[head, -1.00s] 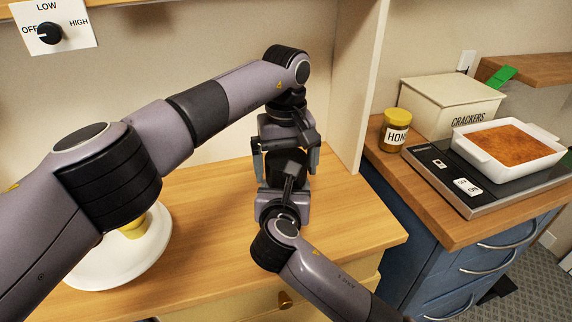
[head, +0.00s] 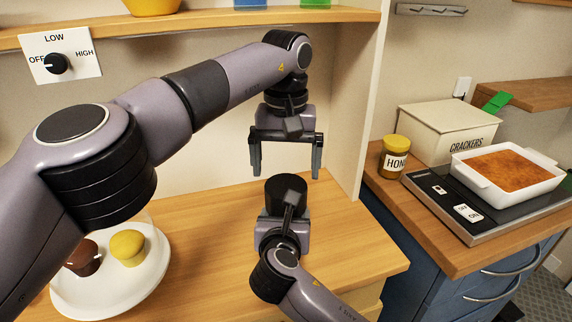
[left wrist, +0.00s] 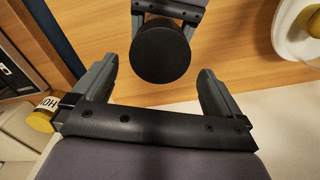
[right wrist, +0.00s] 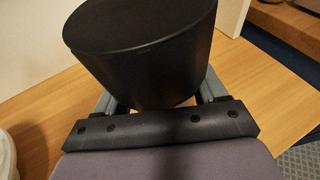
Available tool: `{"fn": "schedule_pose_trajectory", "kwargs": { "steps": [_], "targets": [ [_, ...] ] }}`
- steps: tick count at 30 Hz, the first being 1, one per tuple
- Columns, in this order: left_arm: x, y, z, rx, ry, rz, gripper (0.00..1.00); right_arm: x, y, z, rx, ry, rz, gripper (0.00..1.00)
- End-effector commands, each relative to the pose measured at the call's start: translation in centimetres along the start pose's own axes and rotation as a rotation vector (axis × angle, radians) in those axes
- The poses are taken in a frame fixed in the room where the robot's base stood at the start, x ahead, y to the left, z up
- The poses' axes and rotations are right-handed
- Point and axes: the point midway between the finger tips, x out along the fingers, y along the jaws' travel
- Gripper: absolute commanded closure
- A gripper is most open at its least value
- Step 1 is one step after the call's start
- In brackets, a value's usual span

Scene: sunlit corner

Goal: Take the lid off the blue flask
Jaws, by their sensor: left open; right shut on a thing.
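A dark, nearly black cylinder (head: 287,190) stands at the middle of the wooden counter; it also shows in the left wrist view (left wrist: 160,52) and large in the right wrist view (right wrist: 140,45). I take it for the flask's lidded upper part. No blue surface of the flask shows, and its lower part is hidden. My right gripper (head: 284,228) is shut on the flask from the near side. My left gripper (head: 287,168) points down, open and empty, just above the cylinder with a finger on each side and a gap below.
A white plate (head: 75,300) with a yellow muffin (head: 128,247) and a brown muffin (head: 83,258) stands left. A shelf (head: 215,27) runs above, and a vertical panel (head: 372,110) bounds the right. The honey jar (head: 394,157) is beyond it. Counter right of the flask is clear.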

Motion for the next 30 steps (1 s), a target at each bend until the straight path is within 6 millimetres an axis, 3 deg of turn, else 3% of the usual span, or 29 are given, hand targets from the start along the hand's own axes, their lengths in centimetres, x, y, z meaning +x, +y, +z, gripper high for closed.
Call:
{"fn": "schedule_pose_trajectory", "kwargs": {
  "steps": [12, 25, 30],
  "targets": [
    [6.1, 0.0, 0.1, -0.002, -0.003, 0.0, 0.0, 0.0, 0.0, 0.0, 0.0, 0.0, 0.0, 1.0],
    [7.2, 0.0, 0.0, -0.003, -0.001, 0.0, 0.0, 0.0, 0.0, 0.0, 0.0, 0.0, 0.0, 1.0],
    [7.2, 0.0, 0.0, -0.003, -0.001, 0.0, 0.5, 0.0, 0.0, 0.0, 0.0, 0.0, 0.0, 1.0]
  ]
}}
